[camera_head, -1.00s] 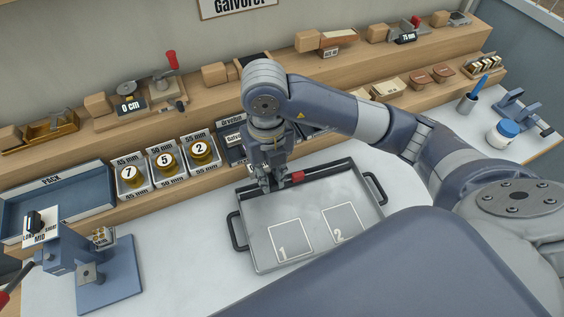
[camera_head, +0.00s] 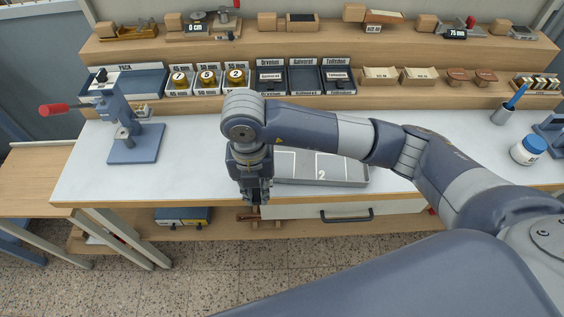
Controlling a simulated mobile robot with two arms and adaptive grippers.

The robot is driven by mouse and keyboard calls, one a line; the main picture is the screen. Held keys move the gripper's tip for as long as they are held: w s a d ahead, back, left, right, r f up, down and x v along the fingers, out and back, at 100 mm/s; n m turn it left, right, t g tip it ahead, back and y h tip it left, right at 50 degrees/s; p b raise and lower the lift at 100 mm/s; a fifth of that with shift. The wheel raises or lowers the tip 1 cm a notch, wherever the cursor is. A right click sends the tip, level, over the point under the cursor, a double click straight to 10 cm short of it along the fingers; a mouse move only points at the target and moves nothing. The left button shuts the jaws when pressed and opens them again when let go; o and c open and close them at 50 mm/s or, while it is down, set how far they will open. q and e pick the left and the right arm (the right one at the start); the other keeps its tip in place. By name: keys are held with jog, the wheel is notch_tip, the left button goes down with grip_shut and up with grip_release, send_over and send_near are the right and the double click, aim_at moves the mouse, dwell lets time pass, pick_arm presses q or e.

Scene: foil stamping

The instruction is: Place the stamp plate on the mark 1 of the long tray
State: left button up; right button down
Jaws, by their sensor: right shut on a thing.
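The long tray (camera_head: 343,182) is a grey metal tray lying at the front of the white table. Its mark 2 (camera_head: 322,168) is a white outlined square with a number. The outline to its left (camera_head: 285,163) is partly covered by my right arm, and its number is hidden. My right gripper (camera_head: 256,199) points down at the tray's left front, near the table's front edge. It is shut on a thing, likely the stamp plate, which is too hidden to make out. My left gripper is out of view.
A blue press (camera_head: 136,145) with a red-tipped lever stands at the left. Dark labelled slots (camera_head: 304,78) line the back, the middle one seemingly empty. A white jar (camera_head: 527,150) and a pen cup (camera_head: 503,115) stand right. The table left of my gripper is clear.

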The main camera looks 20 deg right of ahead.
aim_at(280, 165)
jog(key=w+d+p, duration=0.1)
jog(key=w+d, duration=0.1)
jog(key=w, duration=0.1)
jog(key=w+d+p, duration=0.1)
jog(key=w+d, duration=0.2)
jog(key=shift+d+f, duration=0.1)
jog(key=shift+f, duration=0.05)
jog(key=w+d, duration=0.1)
jog(key=w+d+p, duration=0.1)
jog(key=w+d, duration=0.1)
jog(key=shift+w+f, duration=0.3)
jog(key=shift+w+d+f, duration=0.1)
jog(key=shift+w+d, duration=0.15)
jog(key=shift+w+f+p, duration=0.1)
jog(key=shift+f+p, duration=0.05)
jog(key=shift+p, duration=0.2)
notch_tip(280, 165, down, 2)
jog(key=shift+f+p, duration=0.1)
jog(key=shift+p, duration=0.5)
jog(key=shift+f, duration=0.6)
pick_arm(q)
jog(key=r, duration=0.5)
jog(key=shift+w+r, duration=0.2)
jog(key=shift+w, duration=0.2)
pick_arm(e)
jog(key=shift+f, duration=0.1)
